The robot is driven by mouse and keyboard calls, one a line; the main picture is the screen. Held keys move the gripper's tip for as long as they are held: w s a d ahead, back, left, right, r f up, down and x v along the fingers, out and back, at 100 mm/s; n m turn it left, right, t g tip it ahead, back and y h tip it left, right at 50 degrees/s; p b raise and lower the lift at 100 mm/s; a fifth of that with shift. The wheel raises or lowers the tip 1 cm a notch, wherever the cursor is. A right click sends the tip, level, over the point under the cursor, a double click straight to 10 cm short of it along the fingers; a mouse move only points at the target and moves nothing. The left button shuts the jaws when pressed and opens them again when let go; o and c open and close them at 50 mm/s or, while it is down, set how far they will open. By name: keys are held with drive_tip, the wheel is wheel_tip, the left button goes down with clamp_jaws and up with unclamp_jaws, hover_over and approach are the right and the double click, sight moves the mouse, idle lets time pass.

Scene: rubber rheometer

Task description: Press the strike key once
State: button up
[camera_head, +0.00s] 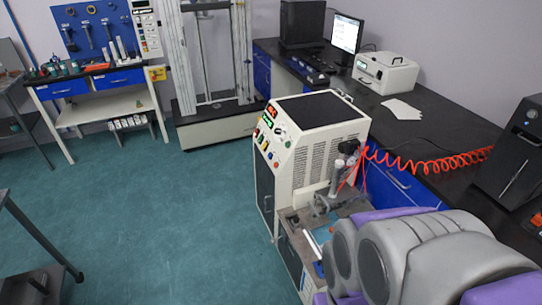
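A cream-coloured machine (318,147) with a black top stands in the middle of the view. Its slanted front panel (268,138) carries red and green displays and several small coloured buttons. I cannot tell which of them, if any, is the strike key; labels are too small to read. A small press-like unit (337,180) with a dark knob stands at the machine's right front, above a cluttered worktop. My arm, grey and purple, reaches in from the lower right and covers part of this worktop. My gripper is not visible; the arm's bulk ends beside the worktop.
A red coiled hose (425,163) runs from the press unit to the right. A black bench (420,125) behind holds a monitor (346,34), a white box device (385,72) and papers. A tall frame machine (213,70) stands behind. Open green floor (150,215) lies left.

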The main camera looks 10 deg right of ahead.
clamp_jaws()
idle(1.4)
